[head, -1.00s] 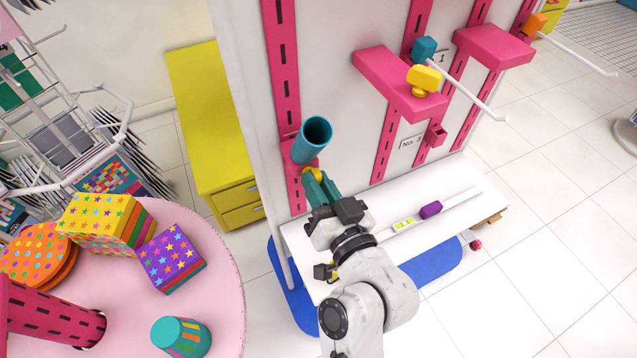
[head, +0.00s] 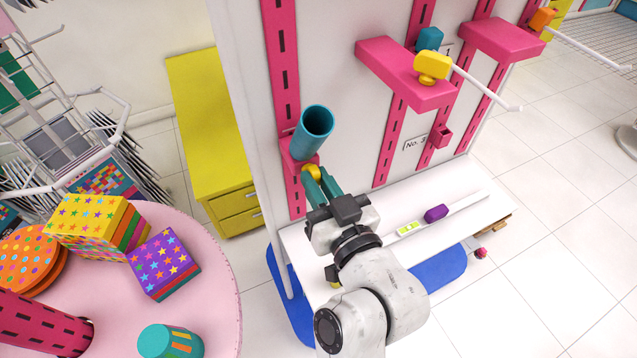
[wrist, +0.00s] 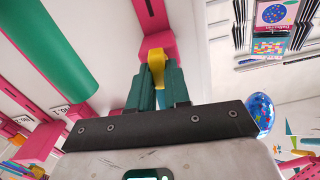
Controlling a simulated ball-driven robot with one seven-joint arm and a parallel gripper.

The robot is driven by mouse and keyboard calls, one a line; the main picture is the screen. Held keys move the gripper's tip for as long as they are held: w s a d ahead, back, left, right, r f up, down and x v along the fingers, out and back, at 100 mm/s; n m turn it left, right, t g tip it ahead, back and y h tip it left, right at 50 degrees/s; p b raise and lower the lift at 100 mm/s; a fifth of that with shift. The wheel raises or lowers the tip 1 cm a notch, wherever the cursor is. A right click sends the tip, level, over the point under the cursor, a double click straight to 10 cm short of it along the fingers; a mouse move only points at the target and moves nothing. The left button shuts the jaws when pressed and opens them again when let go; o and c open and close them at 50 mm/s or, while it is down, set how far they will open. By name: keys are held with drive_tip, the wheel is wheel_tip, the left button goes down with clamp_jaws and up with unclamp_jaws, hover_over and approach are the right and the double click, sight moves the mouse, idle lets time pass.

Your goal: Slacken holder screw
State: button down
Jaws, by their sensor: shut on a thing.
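A teal tube (head: 314,124) stands tilted in a pink holder (head: 296,157) on the left pink slotted rail of the white panel. A yellow screw knob (head: 312,171) sits low on the holder, and it also shows in the wrist view (wrist: 155,55) against the pink block. My gripper (head: 317,180) has teal fingers shut on the yellow screw knob. In the wrist view the fingertips (wrist: 154,72) lie on either side of the knob. The tube (wrist: 48,45) passes to the left of them there. The screw's thread is hidden.
Pink shelves (head: 405,75) with a yellow clamp knob (head: 432,66) and white rods stick out at upper right. A white ledge (head: 465,185) below bears a purple object (head: 436,213). A pink round table (head: 215,262) with boxes stands left, a yellow cabinet (head: 205,110) behind.

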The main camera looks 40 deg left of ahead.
drive_tip(key=c, duration=1.1)
unclamp_jaws()
drive_tip(key=b+v, duration=0.2)
drive_tip(key=v, duration=0.8)
drive_tip(key=shift+s+d, duration=0.15)
drive_tip(key=shift+d, duration=0.2)
drive_tip(key=shift+f, duration=0.1)
drive_tip(key=w+d+f+m+h, duration=0.1)
drive_tip(key=d+f+m+h, duration=0.3)
drive_tip(key=d+f, duration=0.5)
drive_tip(key=w+d+f+m+h, duration=0.1)
drive_tip(key=w+d+f+h, duration=0.1)
drive_tip(key=d+f+h, duration=0.65)
drive_tip(key=s+d+f+m+g+h, duration=0.1)
drive_tip(key=s+d+f+m+g, duration=0.1)
drive_tip(key=s+d, duration=0.3)
drive_tip(key=s+d+f+m+g+h, duration=0.2)
drive_tip(key=s+d, duration=0.4)
drive_tip(key=d, duration=0.4)
drive_tip(key=s+d+f+m+g+h, duration=0.1)
drive_tip(key=s+d+f+m, duration=0.2)
drive_tip(key=d, duration=0.5)
drive_tip(key=shift+s+d+f+m+g, duration=0.2)
drive_tip(key=shift+s+f, duration=0.15)
drive_tip(key=shift+s, duration=0.25)
drive_tip(key=shift+s+d+f+m+g, duration=0.2)
drive_tip(key=shift+s+f, duration=0.15)
drive_tip(key=shift+s, duration=0.25)
